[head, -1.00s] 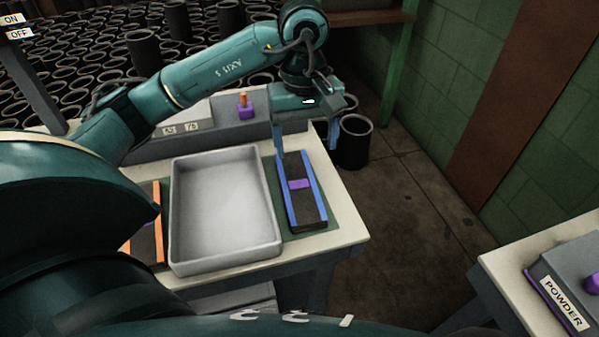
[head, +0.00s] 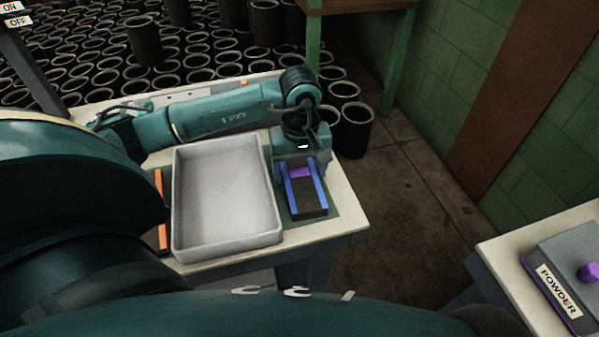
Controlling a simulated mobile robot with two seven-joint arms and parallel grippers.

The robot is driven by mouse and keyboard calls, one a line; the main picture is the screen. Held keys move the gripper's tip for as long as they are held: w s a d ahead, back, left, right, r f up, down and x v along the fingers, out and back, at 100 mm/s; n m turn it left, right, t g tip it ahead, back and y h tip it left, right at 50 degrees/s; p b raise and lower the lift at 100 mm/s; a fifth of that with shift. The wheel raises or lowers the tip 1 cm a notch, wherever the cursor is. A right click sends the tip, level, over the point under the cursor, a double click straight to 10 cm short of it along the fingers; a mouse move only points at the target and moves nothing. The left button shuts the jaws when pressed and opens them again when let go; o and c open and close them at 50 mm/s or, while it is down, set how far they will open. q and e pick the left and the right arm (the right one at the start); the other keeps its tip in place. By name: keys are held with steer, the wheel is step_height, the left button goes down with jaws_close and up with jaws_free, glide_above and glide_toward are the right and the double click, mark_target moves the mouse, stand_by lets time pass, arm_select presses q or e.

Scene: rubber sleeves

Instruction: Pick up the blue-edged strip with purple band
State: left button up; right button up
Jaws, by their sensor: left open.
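The blue-edged strip (head: 309,199) lies on the green mat at the right end of the table. It is dark with blue long edges, and its purple band (head: 300,173) shows just in front of my gripper. My left gripper (head: 302,174) is low over the far part of the strip and open. Its fingers come down near the blue edges, and I cannot tell whether they touch them. The gripper body hides the strip's far end. My right gripper is not in view.
A grey tray (head: 225,242) stands left of the strip. An orange-edged strip (head: 160,211) is partly hidden further left. Black sleeves stand on the floor behind the table. A powder box (head: 570,262) with a purple knob is on another table at right.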

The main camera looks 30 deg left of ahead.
arm_select(q)
steer(key=shift+f, duration=0.3)
steer(key=shift+c, duration=0.5)
steer(key=c, duration=0.4)
steer(key=shift+c, duration=1.3)
steer(key=shift+r, duration=0.1)
